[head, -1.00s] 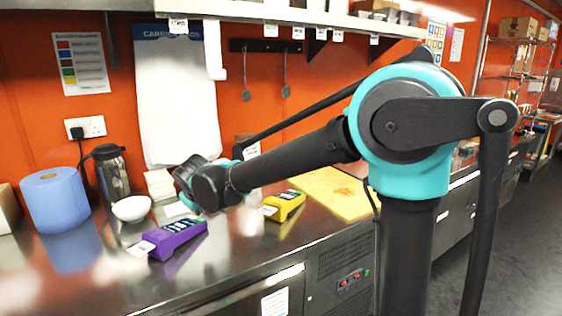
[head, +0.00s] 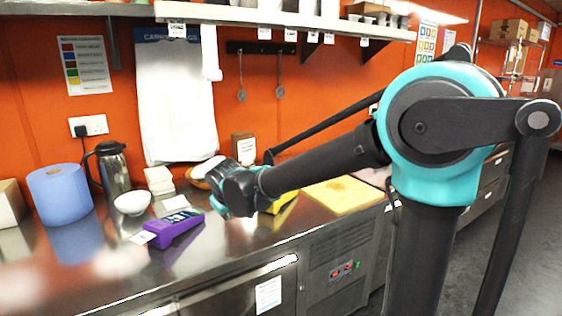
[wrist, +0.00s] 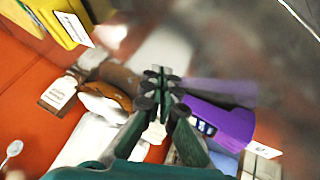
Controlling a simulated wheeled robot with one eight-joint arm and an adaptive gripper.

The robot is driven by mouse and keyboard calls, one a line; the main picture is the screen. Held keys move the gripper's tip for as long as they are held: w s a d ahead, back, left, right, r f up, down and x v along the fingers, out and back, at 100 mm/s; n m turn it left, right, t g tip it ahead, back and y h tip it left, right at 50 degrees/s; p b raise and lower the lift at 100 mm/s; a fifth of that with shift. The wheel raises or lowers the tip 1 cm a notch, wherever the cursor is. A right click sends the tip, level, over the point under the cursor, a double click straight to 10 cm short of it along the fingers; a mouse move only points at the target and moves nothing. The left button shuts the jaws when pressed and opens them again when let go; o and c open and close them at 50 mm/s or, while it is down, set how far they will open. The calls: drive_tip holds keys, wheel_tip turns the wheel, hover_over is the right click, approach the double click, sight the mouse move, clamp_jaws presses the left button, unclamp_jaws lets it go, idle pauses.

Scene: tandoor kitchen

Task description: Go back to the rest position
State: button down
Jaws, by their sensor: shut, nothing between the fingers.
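My gripper (wrist: 160,78) is shut and empty in the wrist view, its dark green fingers meeting at the tips. In the head view my arm's end hangs over the steel counter (head: 215,255), and the fingertips cannot be made out. A purple card-reader-like device (head: 175,228) lies on the counter to the left of my wrist; it also shows in the wrist view (wrist: 222,122), right of the fingers. A yellow device (head: 284,203) is partly hidden behind my arm; yellow also shows at the wrist view's upper left (wrist: 50,22).
A blue paper roll (head: 60,196), a steel flask (head: 113,170), a white bowl (head: 132,203) and folded napkins (head: 159,181) stand at the left. A yellow cutting board (head: 343,194) lies right of my wrist. A shelf (head: 290,17) runs above. Open floor is at the right.

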drive_tip(key=s+d+f+m+g+h, duration=0.1)
drive_tip(key=d+f+m, duration=0.1)
drive_tip(key=d, duration=0.5)
drive_tip(key=s+d+f+m, duration=0.1)
drive_tip(key=d+f, duration=0.1)
drive_tip(key=d, duration=0.6)
drive_tip(key=s+d+f+m+g, duration=0.1)
drive_tip(key=s+d+f+m, duration=0.2)
drive_tip(key=s+d+f, duration=0.2)
drive_tip(key=s+d+f+m+g, duration=0.1)
drive_tip(key=s+d+f+m, duration=0.2)
drive_tip(key=s+d, duration=0.9)
drive_tip(key=d+f, duration=0.3)
drive_tip(key=d, duration=0.1)
drive_tip(key=shift+s+m+h, duration=0.2)
drive_tip(key=shift+m+h, duration=0.1)
drive_tip(key=shift+h, duration=0.1)
